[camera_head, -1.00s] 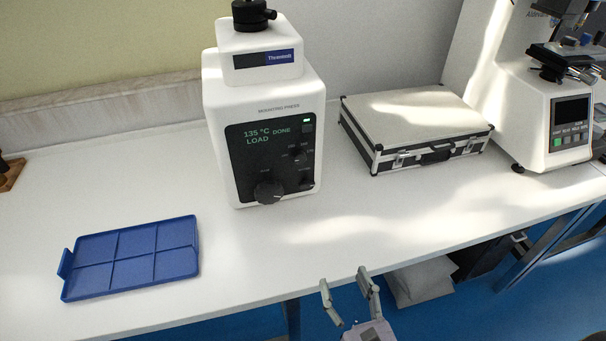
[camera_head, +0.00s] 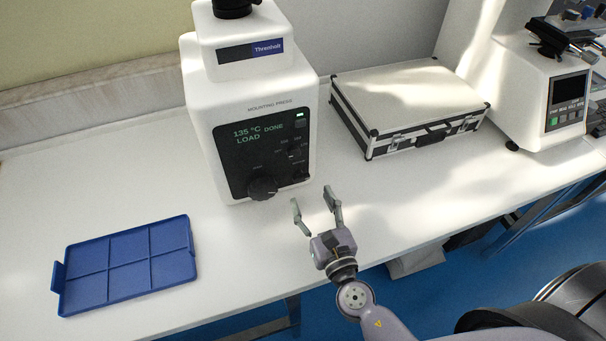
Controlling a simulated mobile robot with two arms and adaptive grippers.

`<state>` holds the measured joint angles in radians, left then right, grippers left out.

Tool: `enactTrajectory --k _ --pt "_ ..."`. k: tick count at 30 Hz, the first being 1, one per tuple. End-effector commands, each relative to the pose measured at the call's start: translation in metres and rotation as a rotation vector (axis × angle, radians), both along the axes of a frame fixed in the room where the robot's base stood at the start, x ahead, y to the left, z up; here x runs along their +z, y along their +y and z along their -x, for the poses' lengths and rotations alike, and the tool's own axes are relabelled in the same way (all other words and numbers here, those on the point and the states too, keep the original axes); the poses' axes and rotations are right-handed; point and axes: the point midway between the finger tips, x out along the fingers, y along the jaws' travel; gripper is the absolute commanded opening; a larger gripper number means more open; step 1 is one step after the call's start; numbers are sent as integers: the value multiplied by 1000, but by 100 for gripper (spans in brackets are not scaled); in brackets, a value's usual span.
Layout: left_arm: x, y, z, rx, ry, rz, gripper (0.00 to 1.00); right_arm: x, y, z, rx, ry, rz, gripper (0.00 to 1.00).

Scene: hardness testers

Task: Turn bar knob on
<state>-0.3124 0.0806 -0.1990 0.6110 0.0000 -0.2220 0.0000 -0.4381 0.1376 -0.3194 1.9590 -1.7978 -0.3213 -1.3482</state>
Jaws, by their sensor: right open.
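The white mounting press (camera_head: 208,98) stands on the bench, with a black front panel reading 135 °C, LOAD and DONE. A large round black knob (camera_head: 262,188) sits low on the panel. A smaller knob, which looks like a bar knob (camera_head: 292,156), sits above it to the right; its exact angle is too small to tell. Another small control (camera_head: 301,174) is at the panel's lower right. My right gripper (camera_head: 312,195) is open and empty, just in front of the press and to the right of the large knob, touching nothing. My left gripper does not show.
A blue compartment tray (camera_head: 127,267) lies at the left on the white bench (camera_head: 60,190). A silver case with black edges (camera_head: 400,100) lies to the right of the press. A white tester (camera_head: 530,95) stands at the far right. The bench front is clear.

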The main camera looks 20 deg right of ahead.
Motion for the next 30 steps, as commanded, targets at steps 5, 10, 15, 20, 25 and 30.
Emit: enactTrajectory --k 5,10,15,20,25,30 --pt "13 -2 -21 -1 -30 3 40 3 1 -37 -1 -2 0 55" --pt "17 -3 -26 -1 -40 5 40 1 2 -59 0 -1 0 55" --pt "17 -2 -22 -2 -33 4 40 0 3 -67 0 0 -1 55" --pt "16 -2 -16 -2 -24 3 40 -1 2 -68 0 1 0 55" --pt "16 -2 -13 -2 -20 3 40 0 2 -68 0 1 0 50" --pt "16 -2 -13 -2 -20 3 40 0 2 -68 0 1 0 39"
